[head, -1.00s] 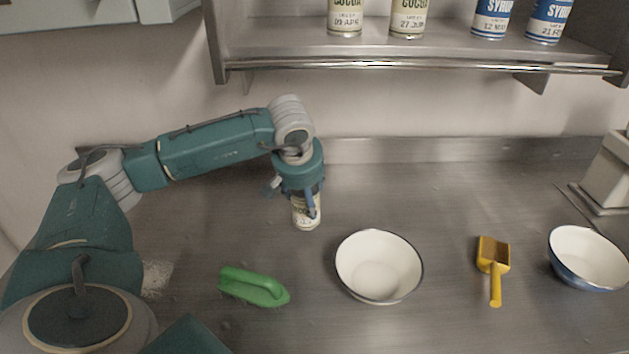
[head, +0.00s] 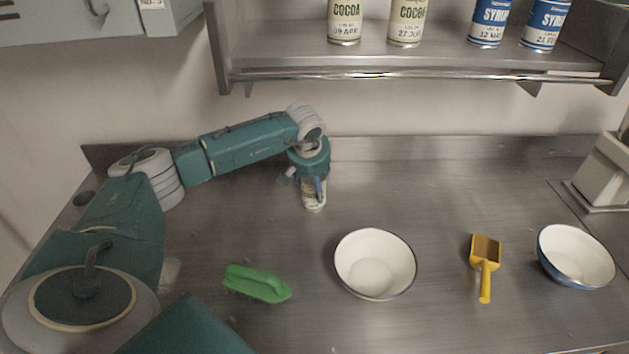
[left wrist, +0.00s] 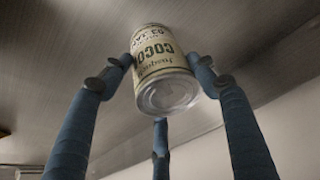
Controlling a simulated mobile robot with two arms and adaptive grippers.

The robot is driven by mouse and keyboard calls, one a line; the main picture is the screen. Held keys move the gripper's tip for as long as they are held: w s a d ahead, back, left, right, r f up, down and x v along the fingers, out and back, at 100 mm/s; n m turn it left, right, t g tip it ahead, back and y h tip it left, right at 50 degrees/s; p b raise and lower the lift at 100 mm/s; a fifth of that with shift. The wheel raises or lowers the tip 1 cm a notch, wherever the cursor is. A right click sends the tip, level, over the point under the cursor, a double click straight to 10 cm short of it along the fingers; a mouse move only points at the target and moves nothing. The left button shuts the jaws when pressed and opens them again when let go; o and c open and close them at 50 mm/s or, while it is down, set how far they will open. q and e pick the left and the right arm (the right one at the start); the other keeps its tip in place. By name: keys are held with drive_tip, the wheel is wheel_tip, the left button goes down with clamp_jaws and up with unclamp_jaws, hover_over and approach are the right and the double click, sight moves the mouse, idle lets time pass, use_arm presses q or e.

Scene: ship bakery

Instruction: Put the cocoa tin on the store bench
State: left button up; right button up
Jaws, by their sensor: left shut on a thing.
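The cocoa tin (head: 314,200) is a small cream tin with dark lettering. My left gripper (head: 315,188) is shut around it from above, over the back left of the steel bench (head: 430,190). In the left wrist view the tin (left wrist: 162,70) sits between the blue fingers of my left gripper (left wrist: 165,75), with its COCOA label and one round end showing. In the head view the fingers cover its upper part. I cannot tell whether its base touches the bench. My right gripper is not in view.
A green brush (head: 257,284), a white bowl (head: 375,245), a yellow scoop (head: 485,265) and a blue-sided bowl (head: 577,256) stand in front. A shelf (head: 450,62) above holds other cocoa tins (head: 345,20) and syrup tins (head: 488,20). Bench right of the held tin is clear.

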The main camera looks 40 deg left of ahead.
use_arm(q)
drive_tip(key=o, duration=1.5)
drive_tip(key=shift+r, duration=0.15)
drive_tip(key=b+v, duration=0.2)
drive_tip(key=v, duration=0.2)
drive_tip(key=shift+d, duration=0.1)
drive_tip(key=s+d+b, duration=0.1)
drive_tip(key=s, duration=0.2)
drive_tip(key=s+d+b, duration=0.1)
drive_tip(key=s+d, duration=0.1)
drive_tip(key=s, duration=0.2)
drive_tip(key=s+d+b, duration=0.2)
drive_tip(key=s, duration=0.2)
drive_tip(key=shift+s+d+r, duration=0.1)
drive_tip(key=shift+r, duration=0.3)
